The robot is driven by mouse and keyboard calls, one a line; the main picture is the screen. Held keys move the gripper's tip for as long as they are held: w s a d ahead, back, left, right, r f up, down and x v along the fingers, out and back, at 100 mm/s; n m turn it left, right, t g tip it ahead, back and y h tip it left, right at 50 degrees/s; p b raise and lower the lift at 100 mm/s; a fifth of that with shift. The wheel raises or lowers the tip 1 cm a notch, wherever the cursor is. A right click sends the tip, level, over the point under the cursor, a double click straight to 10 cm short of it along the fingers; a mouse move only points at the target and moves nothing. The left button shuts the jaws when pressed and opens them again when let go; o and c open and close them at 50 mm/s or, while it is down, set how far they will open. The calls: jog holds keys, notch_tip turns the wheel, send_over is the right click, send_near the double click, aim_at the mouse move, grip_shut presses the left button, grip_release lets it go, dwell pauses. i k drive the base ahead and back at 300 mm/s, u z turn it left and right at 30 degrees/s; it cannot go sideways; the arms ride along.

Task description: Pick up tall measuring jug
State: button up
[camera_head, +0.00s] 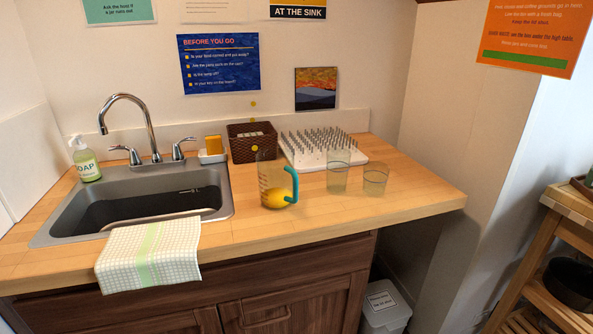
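The tall measuring jug (271,182) is clear, with measuring marks and a teal handle on its right side. It stands upright on the wooden counter (420,198), just right of the sink. Something yellow shows in its lower part; I cannot tell whether it is inside or behind the clear wall. My gripper does not show in this view.
Two clear glasses (338,177) stand to the right of the jug. Behind are a brown wicker basket (240,152) and a white spiked drying rack (310,160). The sink (120,195), tap (150,130) and soap bottle (85,160) are left. The counter's right end is clear.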

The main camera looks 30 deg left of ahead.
aim_at(277, 177)
jog(key=u, duration=0.3)
jog(key=i, duration=0.75)
jog(key=u, duration=0.95)
jog(key=i, duration=0.45)
jog(key=u, duration=0.4)
